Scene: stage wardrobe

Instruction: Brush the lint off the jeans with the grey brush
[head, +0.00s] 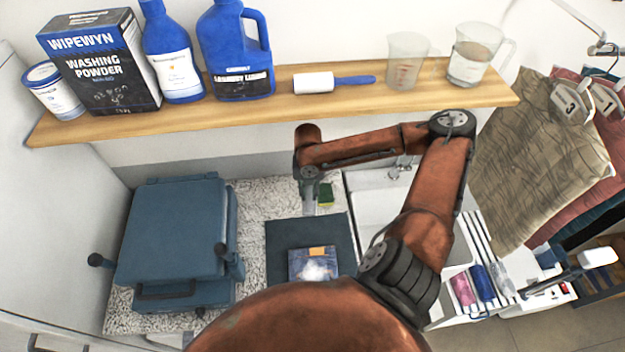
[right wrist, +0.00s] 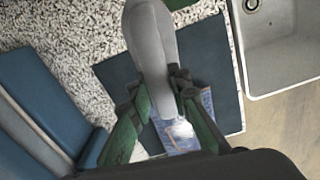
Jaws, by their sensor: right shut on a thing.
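The folded blue jeans (head: 298,262) lie on a dark mat (head: 282,232) on the speckled counter. They have a tan patch at the top edge and white lint (head: 315,271) near their middle. My right gripper (head: 311,183) is above the counter, just behind the mat. It is shut on the grey brush (head: 309,206), which points down in the head view. In the right wrist view the brush (right wrist: 150,38) extends up from between the green fingers (right wrist: 158,84). The jeans (right wrist: 203,103) and lint (right wrist: 181,130) show partly behind the fingers. Whether the brush touches anything is unclear. My left gripper is out of view.
A blue-grey press (head: 170,230) stands left of the mat. A wooden shelf (head: 430,98) above holds bottles, a lint roller (head: 315,83) and measuring cups. Clothes (head: 535,150) hang at right.

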